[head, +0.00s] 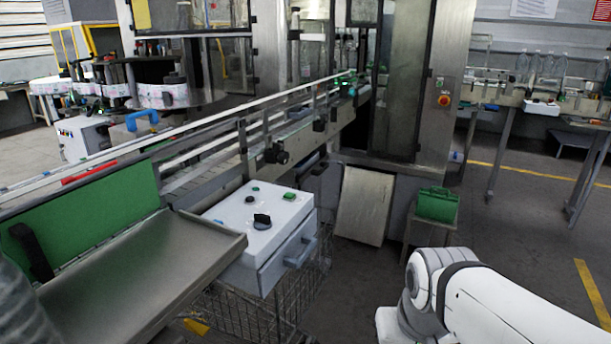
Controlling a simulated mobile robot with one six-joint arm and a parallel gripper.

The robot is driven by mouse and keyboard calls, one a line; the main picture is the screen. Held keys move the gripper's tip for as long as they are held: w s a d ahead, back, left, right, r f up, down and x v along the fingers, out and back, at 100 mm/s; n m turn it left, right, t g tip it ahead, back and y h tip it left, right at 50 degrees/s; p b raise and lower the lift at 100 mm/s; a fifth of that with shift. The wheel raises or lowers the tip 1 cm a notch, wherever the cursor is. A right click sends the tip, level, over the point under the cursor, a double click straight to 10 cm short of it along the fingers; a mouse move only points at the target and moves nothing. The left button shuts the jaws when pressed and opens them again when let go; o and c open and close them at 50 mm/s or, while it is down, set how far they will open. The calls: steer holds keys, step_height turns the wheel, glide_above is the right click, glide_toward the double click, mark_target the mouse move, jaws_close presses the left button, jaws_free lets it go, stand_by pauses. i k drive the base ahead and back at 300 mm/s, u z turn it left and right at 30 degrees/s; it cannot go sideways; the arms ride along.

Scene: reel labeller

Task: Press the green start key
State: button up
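A pale control box (258,233) stands beside the conveyor, right of the metal tray. On its sloping top is a square green key (290,196) near the right back corner. A smaller green button (256,189) is near the back edge. A dark round button (250,199) and a black rotary knob (262,221) are also on the top. No label is readable, so I cannot tell which green one is the start key. My white arm is at the lower right, apart from the box; my gripper is out of view.
A steel tray (140,275) with a raised lip adjoins the box's left side. The conveyor rail (200,140) runs behind it. A wire basket (245,315) is below. A green case (436,204) rests on a stand to the right. Floor is clear between box and arm.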

mark_target(288, 195)
steer(key=u, duration=0.1)
steer(key=i, duration=1)
steer(key=u, duration=0.45)
steer(key=k, duration=0.6)
steer(key=u, duration=0.25)
steer(key=i, duration=0.6)
steer(key=z, duration=0.15)
